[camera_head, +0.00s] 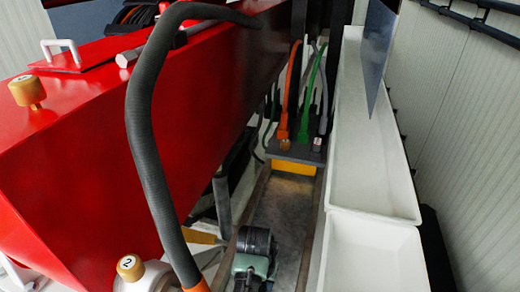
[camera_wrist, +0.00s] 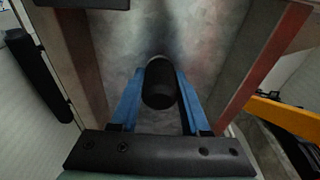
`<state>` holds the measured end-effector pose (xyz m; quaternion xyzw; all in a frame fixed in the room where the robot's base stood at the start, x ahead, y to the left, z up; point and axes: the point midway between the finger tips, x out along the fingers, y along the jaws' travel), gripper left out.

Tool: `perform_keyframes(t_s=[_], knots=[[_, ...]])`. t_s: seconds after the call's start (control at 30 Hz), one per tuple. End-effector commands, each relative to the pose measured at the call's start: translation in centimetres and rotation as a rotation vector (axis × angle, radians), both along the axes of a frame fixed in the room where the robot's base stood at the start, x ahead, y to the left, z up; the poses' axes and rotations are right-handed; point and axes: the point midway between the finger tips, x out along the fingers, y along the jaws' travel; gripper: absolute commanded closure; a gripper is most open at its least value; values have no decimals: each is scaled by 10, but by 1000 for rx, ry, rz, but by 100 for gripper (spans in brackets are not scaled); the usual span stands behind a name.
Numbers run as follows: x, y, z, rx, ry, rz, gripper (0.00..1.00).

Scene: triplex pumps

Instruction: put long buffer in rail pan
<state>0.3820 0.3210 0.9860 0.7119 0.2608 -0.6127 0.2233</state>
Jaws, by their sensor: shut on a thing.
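My gripper (camera_wrist: 160,88) has its two blue fingers closed on the sides of a black, rounded cylinder, which I take as the long buffer (camera_wrist: 160,78). It points away from the wrist camera, over a grey surface. In the head view my gripper (camera_head: 254,262) is low in the middle, above a grey channel with rust-brown side rails (camera_head: 270,218); the fingers and buffer are hidden there. Long white pans (camera_head: 375,140) stand right of the channel, the nearer one (camera_head: 372,255) at the lower right. I cannot tell which of these is the rail pan.
A big red tank (camera_head: 110,130) fills the left, with a thick grey hose (camera_head: 145,120) arching before it. A rack with orange and green cables (camera_head: 300,130) stands at the channel's far end. A yellow bar (camera_wrist: 275,115) lies at right in the wrist view.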

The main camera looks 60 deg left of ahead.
Motion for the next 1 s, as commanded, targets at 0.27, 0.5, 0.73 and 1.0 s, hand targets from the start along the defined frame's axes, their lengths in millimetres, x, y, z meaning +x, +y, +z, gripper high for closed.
perform_keyframes(t_s=[0.27, 0.5, 0.73, 1.0], knots=[[0, 0, -4, 1, -1, 0, 100], [0, 0, -6, 1, -1, 0, 34], [0, 0, -6, 0, 0, 0, 24], [0, 0, 6, 3, -3, 0, 24]])
